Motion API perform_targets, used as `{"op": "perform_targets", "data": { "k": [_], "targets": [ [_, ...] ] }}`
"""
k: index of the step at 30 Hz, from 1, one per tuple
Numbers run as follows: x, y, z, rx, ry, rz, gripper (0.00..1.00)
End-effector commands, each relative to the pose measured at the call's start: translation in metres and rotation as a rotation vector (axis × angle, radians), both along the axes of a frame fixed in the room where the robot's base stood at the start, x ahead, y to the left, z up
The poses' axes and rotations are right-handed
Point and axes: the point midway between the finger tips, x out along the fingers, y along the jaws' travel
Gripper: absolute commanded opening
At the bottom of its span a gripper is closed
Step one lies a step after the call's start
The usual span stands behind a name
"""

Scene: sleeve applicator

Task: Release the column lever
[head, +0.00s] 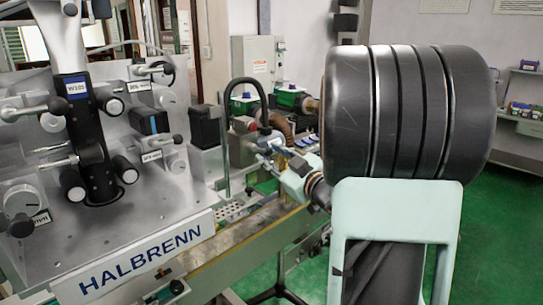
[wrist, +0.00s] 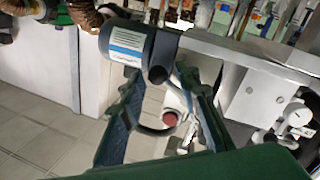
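I cannot tell for sure which is the column lever. In the wrist view, my gripper (wrist: 163,88) has two toothed blue-green fingers, spread apart. A dark cylinder (wrist: 139,45) with a white and blue label lies beyond the tips. A red round cap (wrist: 170,119) and dark curved piece (wrist: 152,129) show between the fingers; no grip is visible.
More knobs and small levers crowd the machine's sloped face. A black curved hose (head: 250,84) and a rusty brown hose (head: 281,122) stand behind it. A large black ringed cylinder over a pale green frame blocks the head view's right side. Green floor (head: 505,215) is open beyond.

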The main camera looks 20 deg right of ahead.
Motion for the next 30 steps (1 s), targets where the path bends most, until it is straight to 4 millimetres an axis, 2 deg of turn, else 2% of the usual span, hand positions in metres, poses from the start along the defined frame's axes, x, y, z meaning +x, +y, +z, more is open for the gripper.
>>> {"op": "perform_targets", "data": {
  "k": [1,7,30],
  "targets": [
    [-0.0002,-0.0001,0.0,0.0,0.0,0.0,0.22],
    [-0.0003,-0.0003,0.0005,0.0,-0.001,0.0,0.0],
    [0.0003,-0.0015,0.0051,-0.017,-0.018,-0.001,0.0]
  ]
}}
